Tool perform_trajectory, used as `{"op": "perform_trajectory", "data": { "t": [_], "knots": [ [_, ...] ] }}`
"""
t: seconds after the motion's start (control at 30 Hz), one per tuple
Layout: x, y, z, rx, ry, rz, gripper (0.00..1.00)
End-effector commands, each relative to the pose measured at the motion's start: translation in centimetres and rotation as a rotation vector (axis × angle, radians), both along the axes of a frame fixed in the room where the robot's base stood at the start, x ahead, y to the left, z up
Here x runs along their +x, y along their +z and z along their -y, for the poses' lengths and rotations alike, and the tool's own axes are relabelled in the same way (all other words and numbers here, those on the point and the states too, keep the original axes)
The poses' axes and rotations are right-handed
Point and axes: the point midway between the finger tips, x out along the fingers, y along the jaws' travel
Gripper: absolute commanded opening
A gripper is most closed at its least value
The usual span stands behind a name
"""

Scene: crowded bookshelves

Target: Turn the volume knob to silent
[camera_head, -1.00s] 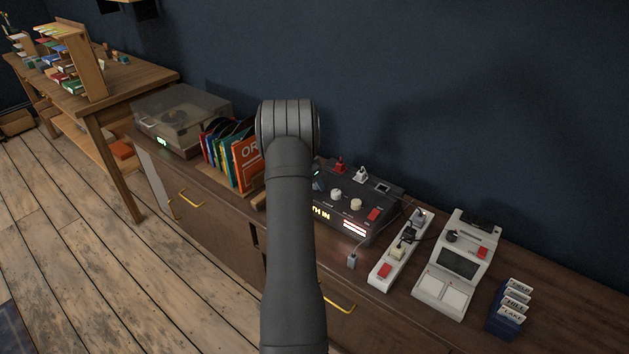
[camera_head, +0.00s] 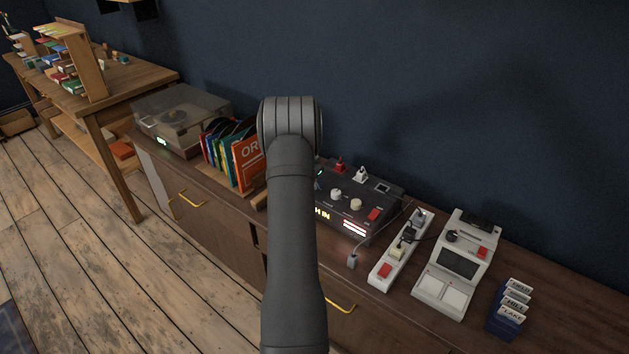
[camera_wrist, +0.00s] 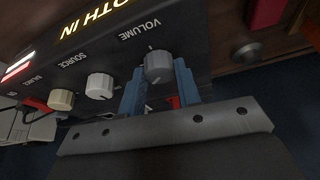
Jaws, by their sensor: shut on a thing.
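The dark control unit (camera_head: 345,213) stands on the sideboard, partly hidden behind my arm in the head view. In the wrist view, a grey knob (camera_wrist: 158,64) sits on its panel beneath the word VOLUME, which reads tilted. A small pale mark shows at the knob's edge on the label side. My gripper (camera_wrist: 159,82) has its two blue fingers on either side of the knob and is shut on it. The white SOURCE knob (camera_wrist: 100,86) and cream BALANCE knob (camera_wrist: 61,99) lie to the left. The head view hides my fingers and the volume knob.
Records (camera_head: 232,155) and a turntable (camera_head: 180,115) stand left of my arm. A power strip (camera_head: 385,270), a pale device (camera_head: 458,265) and a card holder (camera_head: 505,322) stand to the right. Cables run beside the unit. The dark wall (camera_head: 450,90) rises close behind.

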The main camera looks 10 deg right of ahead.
Motion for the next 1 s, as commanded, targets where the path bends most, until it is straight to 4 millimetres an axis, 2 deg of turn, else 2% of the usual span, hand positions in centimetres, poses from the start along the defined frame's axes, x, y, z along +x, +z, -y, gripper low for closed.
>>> {"op": "perform_trajectory", "data": {
  "t": [0.6,1.0],
  "knots": [
    [-0.20,0.06,0.35,0.001,0.558,0.003,0.07],
    [-0.21,0.03,0.48,0.000,0.832,0.002,0.07]
  ]
}}
